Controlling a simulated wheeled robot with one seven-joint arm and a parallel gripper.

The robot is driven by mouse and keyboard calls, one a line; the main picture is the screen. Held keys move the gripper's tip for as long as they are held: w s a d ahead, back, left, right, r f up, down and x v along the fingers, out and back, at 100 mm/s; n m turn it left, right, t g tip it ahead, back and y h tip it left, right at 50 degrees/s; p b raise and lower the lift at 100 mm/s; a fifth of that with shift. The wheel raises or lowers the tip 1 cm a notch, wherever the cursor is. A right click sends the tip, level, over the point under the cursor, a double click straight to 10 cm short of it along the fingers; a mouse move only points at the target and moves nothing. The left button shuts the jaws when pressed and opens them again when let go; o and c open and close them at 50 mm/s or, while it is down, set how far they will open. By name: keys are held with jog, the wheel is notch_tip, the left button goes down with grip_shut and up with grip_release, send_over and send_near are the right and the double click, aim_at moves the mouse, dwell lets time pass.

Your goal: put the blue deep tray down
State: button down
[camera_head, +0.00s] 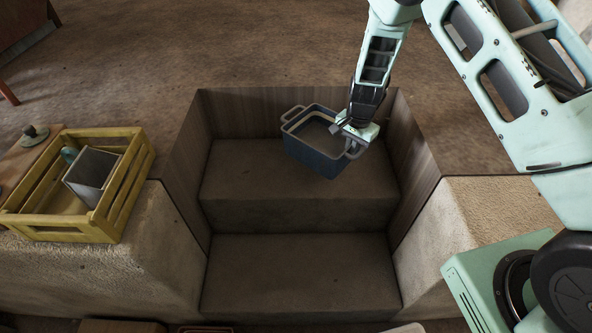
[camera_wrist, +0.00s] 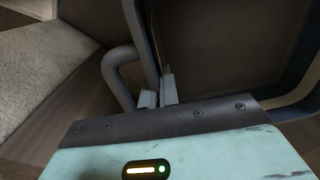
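The blue deep tray (camera_head: 312,152) is a blue-grey, open-topped tray with a loop handle at each end. In the head view it is over the upper step of the stairwell, slightly tilted. My gripper (camera_head: 354,134) is at its right end, at the rim and right handle. In the wrist view the fingers of my gripper (camera_wrist: 158,95) are close together on the tray wall beside the handle, and the dark inside of the tray (camera_wrist: 225,50) fills the right. The tray's underside is hidden, so I cannot tell whether it touches the step.
The upper step (camera_head: 235,180) and lower step (camera_head: 300,275) are bare, between wooden side walls (camera_head: 190,150). A yellow crate (camera_head: 125,195) holding a grey box (camera_head: 92,172) stands on the left ledge. The right ledge (camera_head: 480,210) is beside my arm.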

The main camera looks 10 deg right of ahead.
jog(key=shift+w+a+f+m, duration=0.4)
jog(key=shift+w+a+f, duration=0.2)
jog(key=shift+w+f, duration=0.2)
notch_tip(320, 180, down, 5)
jog(key=shift+a+f+b, duration=0.1)
jog(key=shift+b, duration=0.2)
jog(key=shift+f, duration=1.95)
jog(key=shift+f+b, duration=0.2)
jog(key=shift+b, duration=0.1)
jog(key=c, duration=1.7)
grip_release()
